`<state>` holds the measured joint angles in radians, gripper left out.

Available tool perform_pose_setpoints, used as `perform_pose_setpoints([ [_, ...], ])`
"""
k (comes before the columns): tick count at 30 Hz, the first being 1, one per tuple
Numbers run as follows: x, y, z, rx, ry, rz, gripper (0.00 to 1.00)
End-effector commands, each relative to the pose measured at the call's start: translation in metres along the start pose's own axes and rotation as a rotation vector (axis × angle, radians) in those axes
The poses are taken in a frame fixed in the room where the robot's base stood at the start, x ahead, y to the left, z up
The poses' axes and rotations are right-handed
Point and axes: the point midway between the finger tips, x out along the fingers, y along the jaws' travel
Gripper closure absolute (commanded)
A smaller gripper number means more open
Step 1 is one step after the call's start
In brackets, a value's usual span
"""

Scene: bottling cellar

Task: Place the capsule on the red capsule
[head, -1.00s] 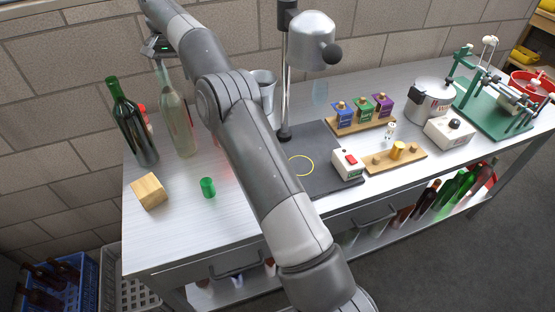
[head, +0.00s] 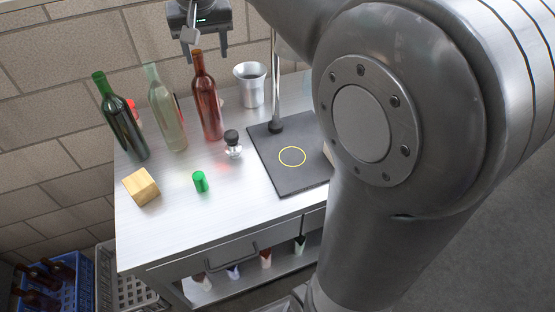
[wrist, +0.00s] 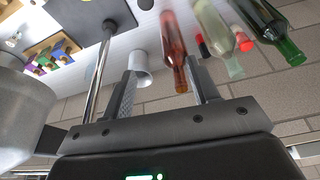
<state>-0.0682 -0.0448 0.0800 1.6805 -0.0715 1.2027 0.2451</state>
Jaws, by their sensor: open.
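A green capsule (head: 200,181) stands on the bench top, right of a wooden block. A small red thing (head: 133,113) shows partly behind the dark green bottle. In the wrist view two red things, one (wrist: 202,45) by the brown bottle and one (wrist: 245,42) by the green bottle, show among the bottles. I cannot tell which is the red capsule. My gripper (head: 205,52) is open and empty, high near the wall and above the red-brown bottle's neck. Its two fingers (wrist: 163,78) also show in the wrist view, apart, with nothing between them held.
The green bottle (head: 124,120), clear bottle (head: 167,118) and red-brown bottle (head: 207,105) stand in a row at the back. A metal cup (head: 250,88), a black-knobbed stopper (head: 233,146), a wooden block (head: 142,187) and a dark stand plate (head: 291,180) are near. My arm hides the right.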

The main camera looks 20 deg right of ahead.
Motion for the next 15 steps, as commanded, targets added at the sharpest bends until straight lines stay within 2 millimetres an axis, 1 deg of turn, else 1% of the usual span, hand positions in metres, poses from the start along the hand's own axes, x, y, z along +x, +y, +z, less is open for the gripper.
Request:
perform_pose_setpoints([
  [1, -0.006, 0.009, 0.02, -0.004, 0.016, 0.0, 0.45],
  [4, -0.01, 0.023, 0.057, -0.017, 0.041, -0.003, 0.45],
  [7, -0.009, 0.036, 0.094, -0.029, 0.067, -0.008, 0.45],
  [11, -0.003, 0.052, 0.145, -0.043, 0.101, -0.013, 0.45],
  [12, 0.001, 0.057, 0.16, -0.046, 0.112, -0.015, 0.45],
  [15, 0.011, 0.065, 0.196, -0.056, 0.136, -0.021, 0.45],
])
